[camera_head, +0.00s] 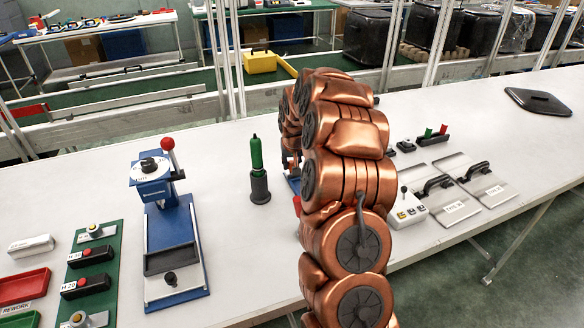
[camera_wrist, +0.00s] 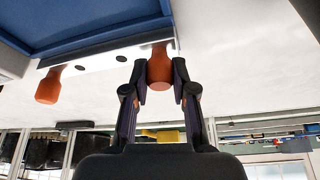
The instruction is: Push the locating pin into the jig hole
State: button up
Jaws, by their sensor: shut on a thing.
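In the wrist view, my gripper (camera_wrist: 160,72) is shut on the orange handle of a pin (camera_wrist: 159,68), one finger on each side. The handle's far end meets a pale strip (camera_wrist: 100,57) along the edge of a blue fixture (camera_wrist: 90,22). Dark round holes (camera_wrist: 121,58) show in the strip; I cannot tell which is the jig hole. A second orange handle (camera_wrist: 48,86) stands at the strip's left end. The pin's shaft is hidden, so its depth cannot be told. In the head view my arm hides the gripper and most of the fixture.
In the head view, a blue press (camera_head: 172,240) and an upright green tool in a grey holder (camera_head: 260,187) stand left of my arm. A control box (camera_head: 407,209) and plates with black handles (camera_head: 440,196) lie to the right.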

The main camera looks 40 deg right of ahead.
aim_at(291, 162)
grip_shut()
jog(key=shift+r, duration=2.5)
jog(key=shift+d+r+p, duration=0.25)
jog(key=shift+r+p, duration=0.15)
jog(key=s+d+r+p, duration=0.1)
jog(key=d+r+p, duration=0.2)
jog(key=d+p, duration=0.1)
jog(key=shift+f+p, duration=0.35)
jog(key=shift+f, duration=2.5)
